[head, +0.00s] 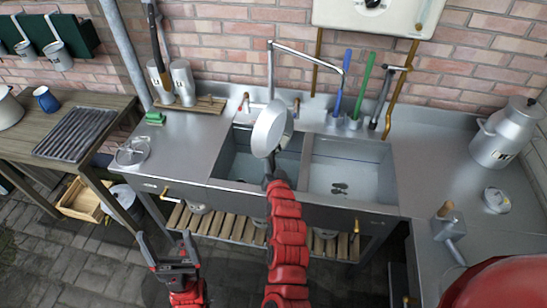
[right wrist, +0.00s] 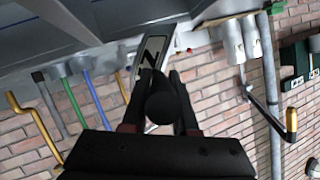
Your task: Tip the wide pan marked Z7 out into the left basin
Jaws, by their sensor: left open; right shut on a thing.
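A wide metal pan (head: 268,128) is held up over the left basin (head: 233,165), near the divider. It is steeply tilted, with its round side almost on edge; its contents cannot be made out. My right gripper (head: 270,180) is shut on the pan's handle, and the fingers also show in the right wrist view (right wrist: 160,95). My left gripper (head: 170,258) is open and empty, low in front of the counter.
The right basin (head: 372,180) has a dark drain and looks empty. A tall faucet (head: 308,54) rises behind the basins. Brushes (head: 364,85) stand at the back.

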